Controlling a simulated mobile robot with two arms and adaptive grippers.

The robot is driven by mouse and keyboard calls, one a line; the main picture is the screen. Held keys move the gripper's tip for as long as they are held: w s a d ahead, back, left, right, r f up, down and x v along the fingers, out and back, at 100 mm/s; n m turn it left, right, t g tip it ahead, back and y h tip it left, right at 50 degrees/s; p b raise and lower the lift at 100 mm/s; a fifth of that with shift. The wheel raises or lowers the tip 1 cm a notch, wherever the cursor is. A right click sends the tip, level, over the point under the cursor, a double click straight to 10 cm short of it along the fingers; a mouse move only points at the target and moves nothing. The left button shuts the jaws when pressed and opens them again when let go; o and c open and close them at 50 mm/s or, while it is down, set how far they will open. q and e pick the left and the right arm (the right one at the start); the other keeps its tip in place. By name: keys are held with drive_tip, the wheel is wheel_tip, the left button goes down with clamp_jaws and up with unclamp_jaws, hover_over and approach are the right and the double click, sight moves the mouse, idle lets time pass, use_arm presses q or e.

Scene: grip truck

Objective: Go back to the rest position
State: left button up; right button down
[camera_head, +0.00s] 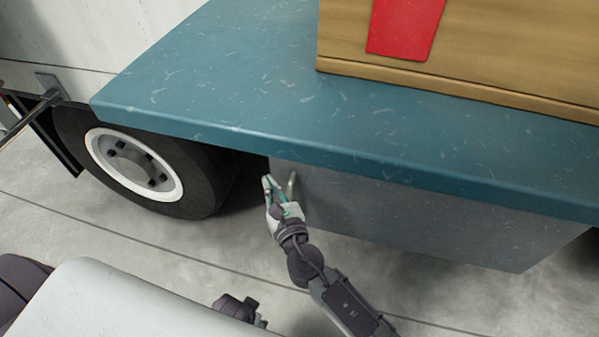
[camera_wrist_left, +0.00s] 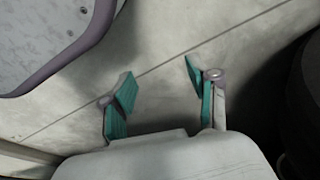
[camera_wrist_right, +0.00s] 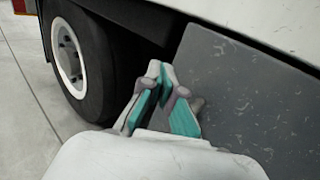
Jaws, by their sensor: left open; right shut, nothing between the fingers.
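My right gripper (camera_head: 268,182) is in front of the left end of the grey box under the teal truck bed, close to the wheel. In the right wrist view its teal-padded fingers (camera_wrist_right: 161,74) are together with nothing between them. My left gripper (camera_wrist_left: 158,76) shows in the left wrist view with its fingers wide apart and empty, over bare pale floor. I cannot make out its fingers in the head view. A small curved metal piece (camera_head: 291,186) shows just right of the right gripper; I cannot tell whether it touches.
The teal truck bed (camera_head: 220,75) overhangs the grey box (camera_head: 420,215) and the wheel (camera_head: 130,165). A wooden crate (camera_head: 480,55) with a red patch (camera_head: 405,28) stands on the bed. Concrete floor (camera_head: 160,255) in front of the wheel is clear.

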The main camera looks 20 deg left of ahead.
drive_tip(key=s, duration=0.8)
drive_tip(key=w+d+f+m+g+h, duration=0.1)
drive_tip(key=w+d+f+m+h, duration=0.3)
drive_tip(key=d+f+m+h, duration=0.75)
drive_tip(key=s+d+f+m+g, duration=0.3)
drive_tip(key=s+d+f+m, duration=0.1)
drive_tip(key=d+f+m, duration=0.6)
drive_tip(key=s+d+f+m+g, duration=0.3)
drive_tip(key=s+d+f+m, duration=0.3)
drive_tip(key=d+m, duration=0.5)
drive_tip(key=s+d+f+m+g+p, duration=0.2)
drive_tip(key=s+d+f+m+g, duration=0.35)
drive_tip(key=s+d+m, duration=0.45)
use_arm(q)
drive_tip(key=s+a+g+p, duration=0.1)
drive_tip(key=s+a+p, duration=0.2)
drive_tip(key=s+p, duration=1.1)
drive_tip(key=s, duration=0.2)
drive_tip(key=shift+s+f, duration=0.3)
use_arm(e)
drive_tip(key=s+d, duration=0.2)
drive_tip(key=s, duration=1.3)
drive_tip(key=shift+s+d+r+n, duration=0.15)
drive_tip(key=shift+d+r+n, duration=0.05)
drive_tip(key=shift+r+n, duration=0.15)
